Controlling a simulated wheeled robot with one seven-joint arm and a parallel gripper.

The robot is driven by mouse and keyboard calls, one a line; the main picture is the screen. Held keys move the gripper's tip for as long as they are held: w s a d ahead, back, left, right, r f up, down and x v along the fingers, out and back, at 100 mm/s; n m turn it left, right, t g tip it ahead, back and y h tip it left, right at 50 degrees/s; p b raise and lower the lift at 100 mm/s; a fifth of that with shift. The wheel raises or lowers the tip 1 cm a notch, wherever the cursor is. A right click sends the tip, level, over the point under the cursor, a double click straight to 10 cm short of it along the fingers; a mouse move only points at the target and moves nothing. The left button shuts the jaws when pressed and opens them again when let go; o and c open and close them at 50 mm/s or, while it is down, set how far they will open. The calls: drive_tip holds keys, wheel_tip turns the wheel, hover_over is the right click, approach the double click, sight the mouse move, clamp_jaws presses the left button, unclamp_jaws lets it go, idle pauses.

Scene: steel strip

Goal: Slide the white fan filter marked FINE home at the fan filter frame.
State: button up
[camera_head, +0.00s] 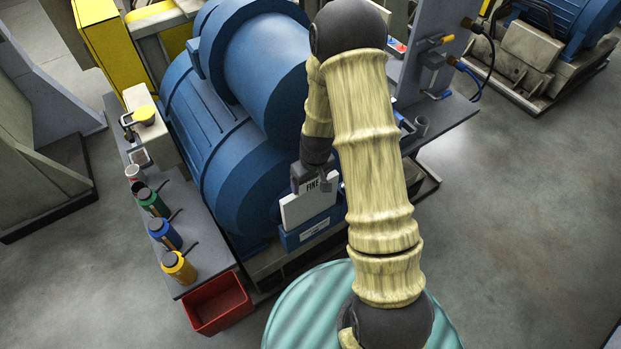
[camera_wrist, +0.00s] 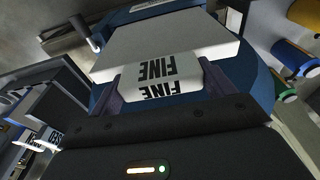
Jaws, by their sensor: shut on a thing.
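The white fan filter (camera_head: 309,206), a flat panel marked FINE, stands at the front of the blue machine in the head view. In the wrist view its white panel (camera_wrist: 165,42) and its FINE-marked tab (camera_wrist: 161,86) are close ahead. My gripper (camera_head: 317,182) is shut on the tab, with a finger on each side of it in the wrist view (camera_wrist: 162,88). The blue fan filter frame (camera_head: 312,232) with a pale label is right below the panel. The panel's lower edge meets the frame's top in the head view; I cannot tell how deep it sits.
A grey shelf (camera_head: 205,268) at left bears several coloured containers. A red bin (camera_head: 217,302) is below it. A teal ribbed drum top (camera_head: 315,310) is in front. White printed pieces (camera_wrist: 48,138) show at left in the wrist view. The floor at right is clear.

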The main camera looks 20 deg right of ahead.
sight(311, 202)
drive_tip(key=shift+s+f, duration=0.1)
drive_tip(key=shift+f, duration=0.05)
drive_tip(key=shift+f+b, duration=0.3)
drive_tip(key=shift+b, duration=0.05)
drive_tip(key=shift+f+b, duration=4.45)
drive_tip(key=shift+f, duration=1.3)
drive_tip(key=o, duration=1)
drive_tip(key=shift+o, duration=0.2)
drive_tip(key=shift+r, duration=0.15)
wheel_tip(311, 202, up, 17)
drive_tip(key=s, duration=0.2)
drive_tip(key=shift+s+d+b, duration=0.15)
drive_tip(key=shift+d+b, duration=0.25)
